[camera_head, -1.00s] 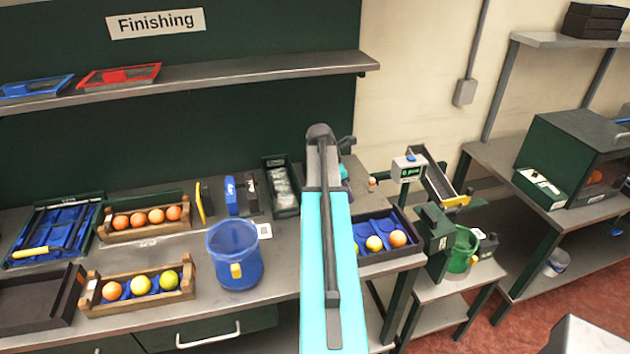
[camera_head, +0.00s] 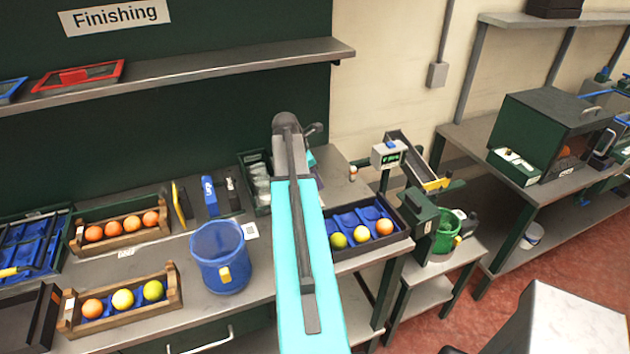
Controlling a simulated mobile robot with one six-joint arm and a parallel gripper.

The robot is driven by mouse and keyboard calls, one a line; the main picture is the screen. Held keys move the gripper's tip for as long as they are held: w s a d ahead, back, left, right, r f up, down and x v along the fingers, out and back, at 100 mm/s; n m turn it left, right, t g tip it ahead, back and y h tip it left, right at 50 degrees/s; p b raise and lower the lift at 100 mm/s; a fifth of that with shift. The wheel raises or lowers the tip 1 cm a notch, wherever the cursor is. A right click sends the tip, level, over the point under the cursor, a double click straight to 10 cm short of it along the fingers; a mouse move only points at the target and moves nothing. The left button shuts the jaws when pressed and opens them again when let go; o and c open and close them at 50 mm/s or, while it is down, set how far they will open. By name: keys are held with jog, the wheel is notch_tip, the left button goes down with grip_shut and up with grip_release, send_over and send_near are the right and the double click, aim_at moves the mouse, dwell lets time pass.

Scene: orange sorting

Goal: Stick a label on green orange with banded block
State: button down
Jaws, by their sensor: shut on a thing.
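A green orange (camera_head: 338,240) lies in the blue-lined tray (camera_head: 408,236) right of my arm, beside a yellow and an orange one. Another greenish orange (camera_head: 153,290) sits at the right end of the front wooden crate (camera_head: 121,321). Upright tools stand behind the bucket: a yellow-and-black one (camera_head: 180,203), a blue one (camera_head: 209,195) and a dark one with a white part (camera_head: 232,193). I cannot make out which thing is the banded block. My arm reaches forward over the bench; its wrist hides my gripper's jaws and anything in them.
A blue bucket (camera_head: 219,258) stands left of my arm, with a white printed card (camera_head: 250,231) beside it. A rear crate (camera_head: 120,238) holds several oranges. A shelf (camera_head: 190,70) spans above. A weighing stand (camera_head: 388,154) and green bucket (camera_head: 446,232) are to the right.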

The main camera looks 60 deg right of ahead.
jog(key=shift+f+b, duration=2.2)
jog(key=shift+f, duration=0.6)
jog(key=shift+a+f, duration=0.1)
jog(key=shift+f, duration=0.5)
dwell(2.0)
jog(key=shift+r, duration=0.15)
jog(key=shift+r+p, duration=2.85)
jog(key=shift+r, duration=0.6)
jog(key=shift+s, duration=0.1)
